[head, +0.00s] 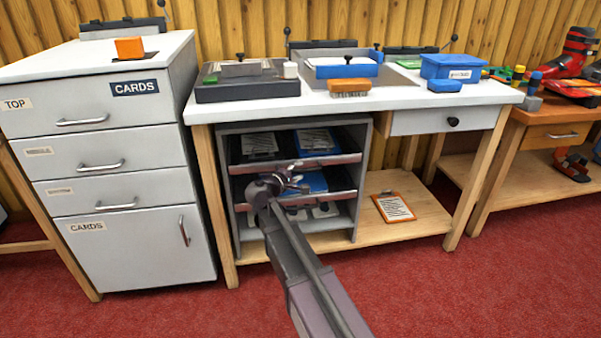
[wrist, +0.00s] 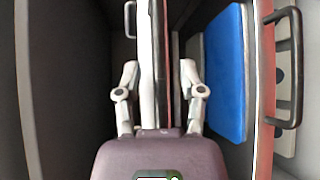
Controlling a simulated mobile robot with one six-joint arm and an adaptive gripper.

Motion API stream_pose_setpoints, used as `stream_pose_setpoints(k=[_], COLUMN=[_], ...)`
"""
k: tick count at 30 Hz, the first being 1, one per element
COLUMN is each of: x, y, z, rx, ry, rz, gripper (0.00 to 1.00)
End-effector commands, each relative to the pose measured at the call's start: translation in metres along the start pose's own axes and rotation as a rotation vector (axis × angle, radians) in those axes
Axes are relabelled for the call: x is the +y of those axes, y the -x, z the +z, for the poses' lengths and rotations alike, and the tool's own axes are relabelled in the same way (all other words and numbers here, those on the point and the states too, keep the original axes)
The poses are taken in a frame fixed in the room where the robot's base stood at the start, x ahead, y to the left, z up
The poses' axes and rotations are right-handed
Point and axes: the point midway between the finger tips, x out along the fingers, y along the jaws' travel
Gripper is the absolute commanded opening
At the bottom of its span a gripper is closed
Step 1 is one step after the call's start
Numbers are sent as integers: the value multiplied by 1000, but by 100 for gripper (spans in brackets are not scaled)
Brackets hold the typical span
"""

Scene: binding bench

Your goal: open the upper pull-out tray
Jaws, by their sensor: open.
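My gripper (head: 304,183) is at the rack front, just below the upper tray's front edge in the head view. In the wrist view my gripper (wrist: 160,75) is open, one finger on each side of the tray front. I cannot tell whether either finger touches it.
Below is a lower tray (head: 340,196) with a blue item (wrist: 224,70); its handle (wrist: 293,68) shows at the right of the wrist view. A drawer cabinet (head: 125,202) stands left. A clipboard (head: 393,207) lies on the bench's lower shelf. Red floor in front is clear.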

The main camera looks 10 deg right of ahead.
Motion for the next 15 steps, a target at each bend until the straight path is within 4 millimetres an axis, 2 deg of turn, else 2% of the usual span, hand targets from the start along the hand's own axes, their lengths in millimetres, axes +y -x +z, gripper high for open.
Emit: stream_pose_setpoints(k=[12,14,15], x=[0,0,0], y=[-5,-5,-5], z=[1,1,1], rx=[-1,-1,-1], ry=[0,0,0], rz=[0,0,0], gripper=[51,36,24])
